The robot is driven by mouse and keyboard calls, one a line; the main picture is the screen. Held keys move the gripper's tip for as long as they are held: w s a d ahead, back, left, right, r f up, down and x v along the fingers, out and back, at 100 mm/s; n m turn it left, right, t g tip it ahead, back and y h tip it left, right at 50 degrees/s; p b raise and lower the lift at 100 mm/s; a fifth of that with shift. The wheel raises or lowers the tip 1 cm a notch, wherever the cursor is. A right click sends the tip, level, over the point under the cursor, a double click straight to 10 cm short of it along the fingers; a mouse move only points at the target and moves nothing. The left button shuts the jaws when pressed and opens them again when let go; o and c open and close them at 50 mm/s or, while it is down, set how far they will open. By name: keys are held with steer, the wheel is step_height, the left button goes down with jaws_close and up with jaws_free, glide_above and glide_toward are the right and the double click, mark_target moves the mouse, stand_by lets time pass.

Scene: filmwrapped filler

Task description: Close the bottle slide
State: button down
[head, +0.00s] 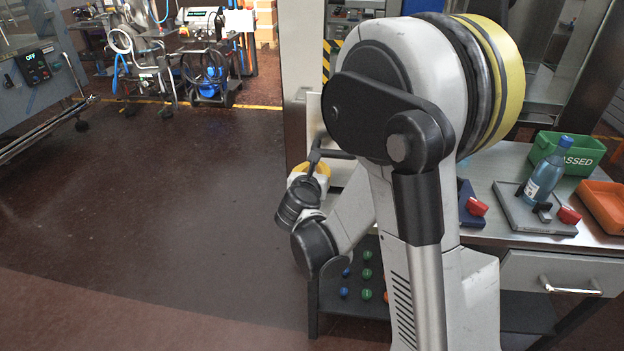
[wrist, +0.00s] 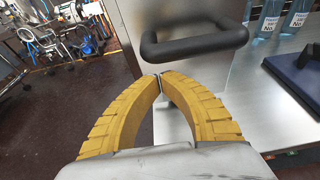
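A flat metal plate (wrist: 180,18) with a thick black bar handle (wrist: 195,43) stands upright ahead of my gripper in the wrist view; it looks like the bottle slide. The handle also shows in the head view (head: 336,154), partly behind my arm. My gripper (wrist: 160,77) has its yellow fingers curved together with the tips meeting, and nothing shows between them. The tips are just below the handle's left part in the picture; I cannot tell whether they touch it. In the head view my gripper (head: 318,168) is partly hidden by the wrist.
Two blue bottles (wrist: 268,18) (wrist: 297,18) stand on the steel table (wrist: 270,110) beyond the plate.

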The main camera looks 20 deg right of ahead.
steer(key=shift+w+d+b, duration=0.25)
steer(key=shift+w+d, duration=0.35)
steer(key=shift+w, duration=0.3)
steer(key=shift+w+d+b, duration=0.25)
steer(key=shift+w+d, duration=0.35)
steer(key=shift+w, duration=0.3)
